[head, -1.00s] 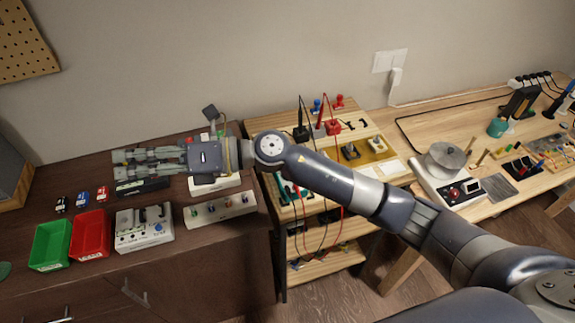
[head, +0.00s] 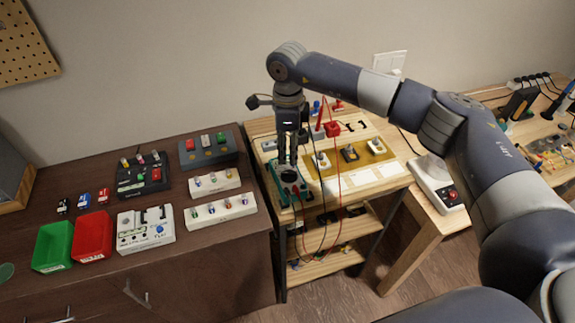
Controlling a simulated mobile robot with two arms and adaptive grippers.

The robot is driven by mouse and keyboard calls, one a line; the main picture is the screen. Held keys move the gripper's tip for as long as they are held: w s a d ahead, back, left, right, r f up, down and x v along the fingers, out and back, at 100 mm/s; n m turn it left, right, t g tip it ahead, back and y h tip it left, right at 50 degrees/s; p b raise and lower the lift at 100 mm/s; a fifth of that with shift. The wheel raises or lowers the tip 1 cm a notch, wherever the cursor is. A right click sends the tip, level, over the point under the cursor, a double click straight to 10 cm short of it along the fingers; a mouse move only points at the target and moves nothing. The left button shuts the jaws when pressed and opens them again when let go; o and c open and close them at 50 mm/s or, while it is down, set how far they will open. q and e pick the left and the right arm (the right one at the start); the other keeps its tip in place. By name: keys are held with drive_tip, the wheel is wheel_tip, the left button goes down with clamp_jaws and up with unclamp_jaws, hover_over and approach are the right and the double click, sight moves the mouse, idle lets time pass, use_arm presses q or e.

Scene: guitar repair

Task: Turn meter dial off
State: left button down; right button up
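The meter (head: 284,197) is a teal-edged handheld unit with a dark face, lying on the light wooden shelf top near its left edge. My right gripper (head: 288,163) points straight down over the meter's upper part. Its two fingers stand close together, and I cannot tell whether they are apart or closed. The fingertips are over or at the meter's round dial (head: 290,177). Whether they touch it is unclear, and the fingers hide part of the meter and the dial's setting. My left gripper is not in view.
Red and black leads (head: 339,185) hang over the shelf's front edge. A yellow panel (head: 352,157) with small blocks lies right of the meter. On the dark cabinet to the left stand a green bin (head: 53,246), a red bin (head: 92,236) and several boxes.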

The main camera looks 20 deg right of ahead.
sight(288, 173)
wheel_tip(288, 173, down, 8)
drive_tip(key=shift+r+p, duration=0.2)
drive_tip(key=shift+p, duration=0.8)
clamp_jaws()
